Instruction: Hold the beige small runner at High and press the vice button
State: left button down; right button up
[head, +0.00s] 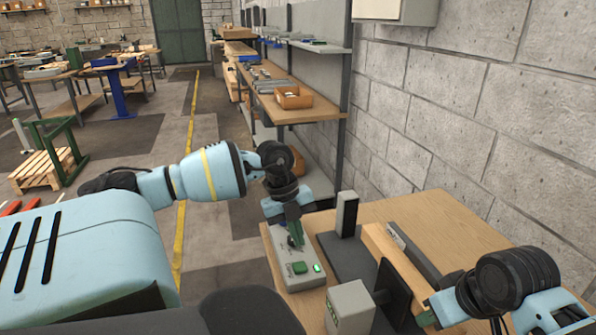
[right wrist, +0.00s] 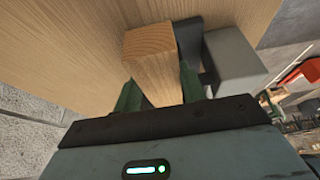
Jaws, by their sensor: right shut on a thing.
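The beige small runner (head: 392,257) is a pale wooden bar beside the vice's dark upright plate (head: 393,294). My right gripper (head: 432,309) is at its near end, and in the right wrist view the fingers grip the runner (right wrist: 153,55) from both sides. The vice has a dark base (head: 343,256) and a grey-faced post (head: 347,212). Whether the runner touches the vice is unclear. The grey control box (head: 284,272) carries a green button (head: 300,267) and a lit green lamp (head: 317,268). My left gripper (head: 295,238) points down above the box's far part, fingers together, apart from the button.
A grey block with a green marking (head: 350,304) stands at the bench's near side. The wooden bench (head: 440,215) has free room at the right, against the block wall (head: 450,110). Shelves with a bin (head: 293,98) stand farther off.

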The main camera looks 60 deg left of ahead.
jog(key=shift+s+a+f, duration=0.15)
jog(key=shift+s+a, duration=0.05)
jog(key=shift+s, duration=0.2)
jog(key=o, duration=0.9)
jog(key=shift+c, duration=0.2)
pick_arm(q)
jog(key=shift+s, duration=0.15)
pick_arm(e)
jog(key=o, duration=0.4)
jog(key=shift+c, duration=0.2)
pick_arm(q)
jog(key=shift+a, duration=0.1)
pick_arm(e)
jog(key=shift+d, duration=0.1)
jog(key=shift+w, duration=0.15)
pick_arm(q)
jog(key=shift+r, duration=0.1)
pick_arm(e)
jog(key=shift+d+r, duration=0.15)
jog(key=shift+r, duration=0.3)
jog(key=v, duration=0.6)
jog(key=shift+p, duration=0.4)
jog(key=shift+d+r, duration=0.15)
jog(key=shift+r, duration=0.4)
pick_arm(q)
jog(key=shift+r, duration=0.7)
